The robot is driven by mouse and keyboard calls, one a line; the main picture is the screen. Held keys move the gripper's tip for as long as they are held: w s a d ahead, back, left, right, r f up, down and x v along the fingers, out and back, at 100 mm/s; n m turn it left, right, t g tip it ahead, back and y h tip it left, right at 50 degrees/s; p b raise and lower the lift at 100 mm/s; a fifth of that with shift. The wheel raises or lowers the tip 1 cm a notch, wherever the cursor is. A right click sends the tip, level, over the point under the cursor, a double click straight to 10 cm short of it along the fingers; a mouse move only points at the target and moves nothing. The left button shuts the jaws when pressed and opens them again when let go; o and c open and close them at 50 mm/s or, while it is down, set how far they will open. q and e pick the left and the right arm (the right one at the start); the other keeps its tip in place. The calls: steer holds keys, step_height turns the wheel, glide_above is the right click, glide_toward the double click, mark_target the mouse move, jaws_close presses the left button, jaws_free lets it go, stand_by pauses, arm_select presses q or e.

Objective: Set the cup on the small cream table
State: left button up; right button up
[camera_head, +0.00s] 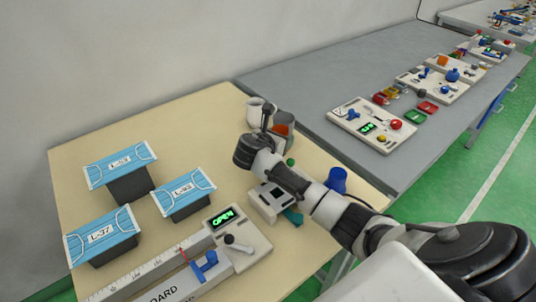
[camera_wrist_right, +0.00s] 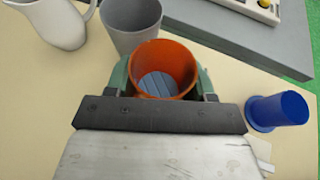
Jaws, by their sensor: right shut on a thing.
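My right gripper (camera_wrist_right: 165,75) is shut on an orange cup (camera_wrist_right: 165,58), with a green finger on each side. The cup is open at the top and shows a bluish bottom inside. A blue cup (camera_wrist_right: 278,110) is to the right. My left gripper is not in view.
Several blue masks on dark stands, such as one marked L-53 (camera_head: 120,163), fill the table's left. An "OPEN" display panel (camera_head: 238,235) and a white box (camera_head: 268,201) are near the front. A grey bench (camera_head: 300,90) with control boards adjoins at right.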

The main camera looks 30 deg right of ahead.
steer(key=a, duration=0.1)
steer(key=w+a+f, duration=0.1)
steer(key=a+f, duration=0.1)
steer(key=shift+w, duration=0.3)
steer(key=shift+f, duration=2.05)
steer(key=o, duration=0.9)
steer(key=shift+f, duration=0.1)
steer(key=shift+o, duration=0.2)
steer(key=v, duration=1.2)
steer(key=shift+a, duration=0.1)
steer(key=shift+r, duration=0.2)
